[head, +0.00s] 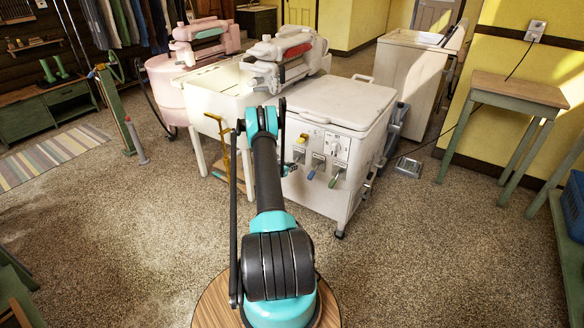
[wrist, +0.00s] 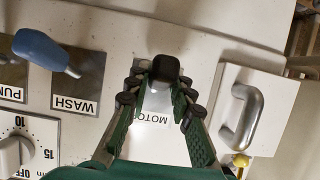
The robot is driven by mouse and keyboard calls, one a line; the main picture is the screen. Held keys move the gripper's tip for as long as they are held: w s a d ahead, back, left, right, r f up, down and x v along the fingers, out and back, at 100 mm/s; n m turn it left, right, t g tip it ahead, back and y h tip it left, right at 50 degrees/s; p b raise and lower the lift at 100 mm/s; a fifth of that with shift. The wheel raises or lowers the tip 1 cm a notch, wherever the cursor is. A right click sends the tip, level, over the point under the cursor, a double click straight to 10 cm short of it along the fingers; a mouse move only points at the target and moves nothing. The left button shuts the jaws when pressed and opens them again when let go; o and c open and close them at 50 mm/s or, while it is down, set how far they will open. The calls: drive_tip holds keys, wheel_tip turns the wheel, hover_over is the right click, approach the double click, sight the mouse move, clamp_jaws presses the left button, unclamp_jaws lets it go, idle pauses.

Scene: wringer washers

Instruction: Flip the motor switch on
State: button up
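The motor switch is a short black-knobbed lever (wrist: 165,70) over a metal plate, with a label reading "MOTO" and its end covered, in the wrist view. My gripper (wrist: 162,84) has its green fingers with dark pads on either side of the knob. The fingers are spread, and the knob sits between their tips, closer to the right one. I cannot tell whether a pad touches it. In the head view the white washer (head: 340,105) stands in front of my arm. There my gripper is largely hidden at the front panel, and I cannot make out the motor switch.
Left of the switch are a blue lever (wrist: 45,50) marked "WASH" and a timer dial (wrist: 14,152). Right of it is a metal handle (wrist: 241,113) on a pale plate. A green lever (head: 333,182) hangs on the washer front.

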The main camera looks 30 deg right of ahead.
sight(295, 162)
clamp_jaws()
drive_tip(key=shift+r, duration=0.1)
wheel_tip(295, 162, up, 2)
drive_tip(key=y, duration=0.1)
drive_tip(key=g+y, duration=0.1)
drive_tip(key=y, duration=0.1)
drive_tip(key=shift+r+g+y, duration=0.2)
drive_tip(key=shift+g+y, duration=0.1)
drive_tip(key=shift+w+d+r+g+y, duration=0.15)
drive_tip(key=shift+r+g+y, duration=0.35)
drive_tip(key=shift+y, duration=0.5)
drive_tip(key=shift+d+r+g+y, duration=0.1)
drive_tip(key=shift+r+g+y, duration=0.2)
drive_tip(key=shift+r+y, duration=0.55)
drive_tip(key=shift+f, duration=0.1)
drive_tip(key=o, duration=0.9)
unclamp_jaws()
drive_tip(key=shift+c, duration=0.2)
